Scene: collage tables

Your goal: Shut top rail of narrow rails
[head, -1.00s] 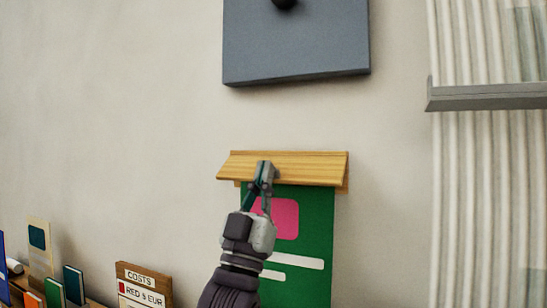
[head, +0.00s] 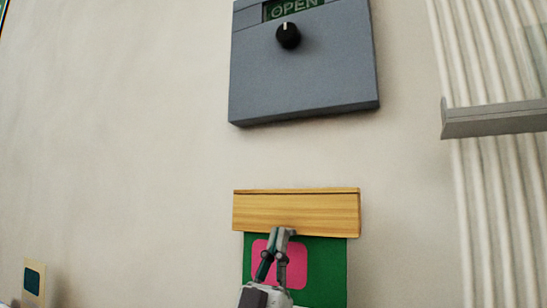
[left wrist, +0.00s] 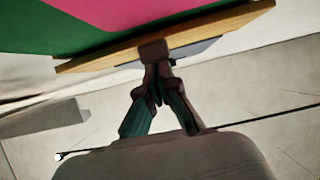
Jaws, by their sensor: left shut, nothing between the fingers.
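The wooden top rail (head: 296,212) is on the wall in the head view, above a green poster (head: 325,265) with a pink patch. The rail's front face looks upright and nearly flat to the wall. My left gripper (head: 282,232) is shut and empty, with its fingertips at the rail's lower edge, seemingly touching it. In the left wrist view the fingertips (left wrist: 153,50) overlap the rail (left wrist: 225,25), and the green and pink poster (left wrist: 50,25) shows beyond it. The poster's lower part is out of frame in the head view. My right gripper is not in view.
A grey box (head: 305,75) with a black knob (head: 288,36) and an "OPEN" sign hangs above the rail. A grey ledge (head: 495,119) juts out at the right. A small card (head: 34,281) stands at lower left. The wall beside the rail is bare.

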